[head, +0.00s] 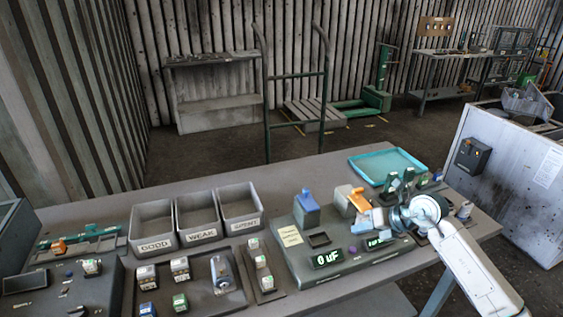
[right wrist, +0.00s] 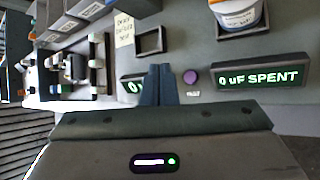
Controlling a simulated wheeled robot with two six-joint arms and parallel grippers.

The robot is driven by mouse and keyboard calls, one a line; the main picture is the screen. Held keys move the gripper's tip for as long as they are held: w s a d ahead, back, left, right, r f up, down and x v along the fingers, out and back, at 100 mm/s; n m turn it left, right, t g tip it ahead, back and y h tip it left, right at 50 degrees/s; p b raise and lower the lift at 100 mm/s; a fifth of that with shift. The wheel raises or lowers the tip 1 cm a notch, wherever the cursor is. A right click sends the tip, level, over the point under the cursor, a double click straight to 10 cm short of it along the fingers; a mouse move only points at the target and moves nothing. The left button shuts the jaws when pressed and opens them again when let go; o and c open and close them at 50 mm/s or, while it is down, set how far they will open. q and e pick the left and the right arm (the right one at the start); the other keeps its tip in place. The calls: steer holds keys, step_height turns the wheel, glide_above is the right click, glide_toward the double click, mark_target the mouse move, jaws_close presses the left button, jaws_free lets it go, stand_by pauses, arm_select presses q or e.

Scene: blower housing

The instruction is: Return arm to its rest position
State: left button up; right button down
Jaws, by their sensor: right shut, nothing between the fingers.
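My right arm reaches in from the lower right in the head view. Its gripper (head: 373,220) is over the right part of the grey tester (head: 300,238). In the right wrist view its dark fingers (right wrist: 160,85) are together and empty. They are in front of the tester face, between part of one display and a purple button (right wrist: 190,77). A second display (right wrist: 258,78) reads "0 uF SPENT". In the head view the left display (head: 328,259) reads "0 uF". My left gripper is in neither view.
Bins marked GOOD (head: 153,228), WEAK (head: 199,220) and SPENT (head: 240,210) stand left of the tester. Several small parts and a silver cylinder (head: 221,273) lie in front. A teal tray (head: 388,153) is at the back right. Bare table (head: 110,201) lies behind the bins.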

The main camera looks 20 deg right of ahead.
steer(key=a+y, duration=0.1)
steer(key=a+r+t+y, duration=0.1)
steer(key=a, duration=0.3)
steer(key=shift+s+a+r+t+y, duration=0.1)
steer(key=shift+a+r+t+y, duration=0.05)
steer(key=shift+r+t+y, duration=0.25)
steer(key=s+a+r+m+t, duration=0.3)
steer(key=s+r+m+t, duration=0.1)
steer(key=r+m+t, duration=0.65)
steer(key=s+d+f+m+g+h, duration=0.2)
steer(key=s+d+f+m+h, duration=0.2)
steer(key=f+m+h, duration=0.45)
steer(key=s+d+f+m+g+h, duration=0.35)
steer(key=m+h, duration=0.25)
steer(key=m, duration=0.6)
steer(key=s+a+f+m+g+y, duration=0.2)
steer(key=s+a+f+g, duration=0.4)
steer(key=s, duration=0.4)
steer(key=s+a+f+m+g+y, duration=0.1)
steer(key=s+a+f+g+y, duration=0.25)
steer(key=s+f, duration=0.5)
steer(key=s+d+f+g+b, duration=0.1)
steer(key=d+f+g+b, duration=0.15)
steer(key=f, duration=2.85)
steer(key=s+d+f, duration=0.2)
steer(key=s+f, duration=1.6)
steer(key=f, duration=0.2)
steer(key=shift+s+f+m+g+h+b, duration=0.2)
steer(key=shift+s+m+g+h+b, duration=0.15)
steer(key=shift+b, duration=0.1)
